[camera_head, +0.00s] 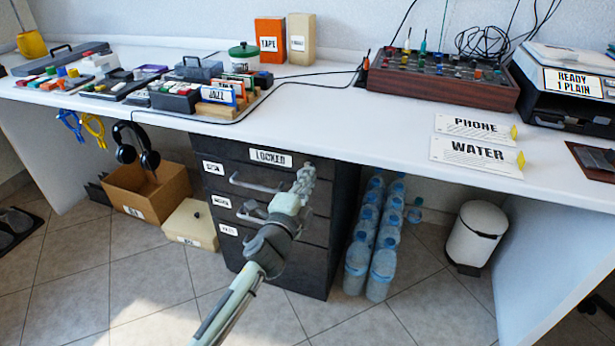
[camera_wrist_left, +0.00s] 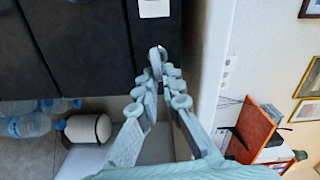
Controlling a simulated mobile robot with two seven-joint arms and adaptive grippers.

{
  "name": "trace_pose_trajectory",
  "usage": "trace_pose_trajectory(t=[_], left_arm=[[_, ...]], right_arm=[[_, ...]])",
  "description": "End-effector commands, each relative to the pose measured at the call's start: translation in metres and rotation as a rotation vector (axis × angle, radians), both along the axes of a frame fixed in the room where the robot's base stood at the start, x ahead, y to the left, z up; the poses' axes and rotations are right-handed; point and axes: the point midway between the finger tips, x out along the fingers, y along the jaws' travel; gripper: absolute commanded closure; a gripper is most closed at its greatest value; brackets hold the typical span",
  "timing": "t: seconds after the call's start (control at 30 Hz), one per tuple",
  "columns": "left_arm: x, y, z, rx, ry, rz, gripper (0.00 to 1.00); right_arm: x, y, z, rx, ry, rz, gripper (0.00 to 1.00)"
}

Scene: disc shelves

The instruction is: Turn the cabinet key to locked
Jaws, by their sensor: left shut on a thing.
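The dark grey drawer cabinet (camera_head: 226,152) stands under the white counter, with a white LOCKED label (camera_head: 270,158) on its top front. That label also shows at the upper edge of the left wrist view (camera_wrist_left: 153,8). My left gripper (camera_head: 304,174) is at the cabinet's upper right front, just right of and below the label. In the left wrist view, its fingertips (camera_wrist_left: 157,64) are closed around the small silvery key (camera_wrist_left: 157,52) at the cabinet front. The key is partly covered by the fingers, so its exact angle is hard to tell; the head view hides it behind the gripper.
Drawer handles (camera_head: 256,184) stick out left of my gripper. Water bottles (camera_head: 382,268) stand right of the cabinet, beside a white bin (camera_head: 476,236). A cardboard box (camera_head: 146,190) and a cream box (camera_head: 192,224) are at left. The counter edge (camera_head: 385,148) overhangs above.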

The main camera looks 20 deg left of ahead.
Motion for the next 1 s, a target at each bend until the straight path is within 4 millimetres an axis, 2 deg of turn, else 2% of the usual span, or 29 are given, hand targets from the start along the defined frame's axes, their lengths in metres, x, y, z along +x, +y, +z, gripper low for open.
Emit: trace_pose_trajectory(t=[0.3,0.9,0.93,1.0], left_arm=[[0.0003,-0.0009,-0.0016,0.137,-0.005,-0.001,1.0],[0.0003,-0.0006,-0.0021,0.172,-0.007,-0.001,1.0],[0.0003,-0.0006,-0.0021,0.172,-0.007,-0.001,0.9],[0.0003,-0.0006,-0.0021,0.172,-0.007,-0.001,0.81]], right_arm=[[0.0009,0.0005,-0.0004,0.001,-0.003,0.001,1.0],[0.0015,0.0007,-0.0011,0.002,-0.002,0.002,1.0],[0.0016,0.0006,-0.0011,0.002,-0.002,0.002,1.0],[0.0018,0.0007,-0.0009,0.002,-0.002,0.002,1.0]])
